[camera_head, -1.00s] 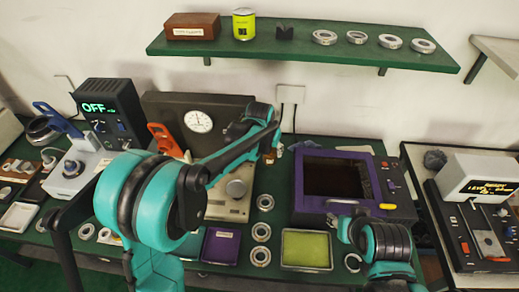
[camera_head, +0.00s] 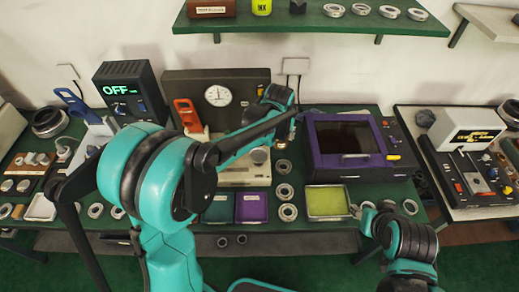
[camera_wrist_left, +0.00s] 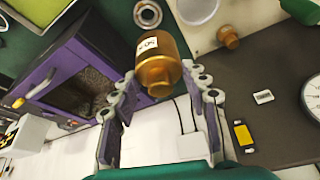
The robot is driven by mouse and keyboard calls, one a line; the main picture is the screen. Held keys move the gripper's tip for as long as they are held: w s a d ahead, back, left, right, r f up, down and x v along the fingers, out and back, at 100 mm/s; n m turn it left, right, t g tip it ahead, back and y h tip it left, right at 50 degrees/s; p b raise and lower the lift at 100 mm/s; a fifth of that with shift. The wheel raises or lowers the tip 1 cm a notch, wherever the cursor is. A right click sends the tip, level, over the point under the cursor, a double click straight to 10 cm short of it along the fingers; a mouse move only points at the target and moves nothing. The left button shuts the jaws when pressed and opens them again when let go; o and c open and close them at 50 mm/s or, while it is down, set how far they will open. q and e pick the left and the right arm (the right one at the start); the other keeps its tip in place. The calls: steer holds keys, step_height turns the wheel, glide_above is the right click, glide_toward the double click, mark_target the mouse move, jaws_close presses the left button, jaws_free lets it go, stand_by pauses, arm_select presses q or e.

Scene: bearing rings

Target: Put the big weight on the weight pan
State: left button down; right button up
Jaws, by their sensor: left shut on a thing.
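The big weight (camera_wrist_left: 157,62), a brass cylinder with a white label, sits between the fingers of my left gripper (camera_wrist_left: 160,88) in the left wrist view. The gripper is shut on it. A pale round pan (camera_wrist_left: 197,8) shows at the top edge of that view, apart from the weight. In the head view my left wrist (camera_head: 278,96) is in front of the dial instrument, and the weight is not clear there. The pan (camera_head: 259,155) is partly covered by my arm. My right gripper (camera_head: 362,211) is by the green tray, its fingers too small to judge.
A small brass weight (camera_wrist_left: 229,38) stands near the pan. The dial instrument (camera_head: 190,92) is behind my left arm, and a purple-framed machine (camera_head: 392,150) is to its right. Metal rings (camera_head: 287,212) and a green-filled tray (camera_head: 328,202) lie in front. A shelf (camera_head: 330,22) runs above.

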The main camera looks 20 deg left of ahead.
arm_select(q)
steer(key=shift+w+a+f+b, duration=0.1)
steer(key=shift+a+f+b, duration=0.55)
steer(key=shift+a+f, duration=1.55)
steer(key=shift+a+f+b, duration=0.65)
steer(key=shift+a+f, duration=1.3)
steer(key=shift+f, duration=0.35)
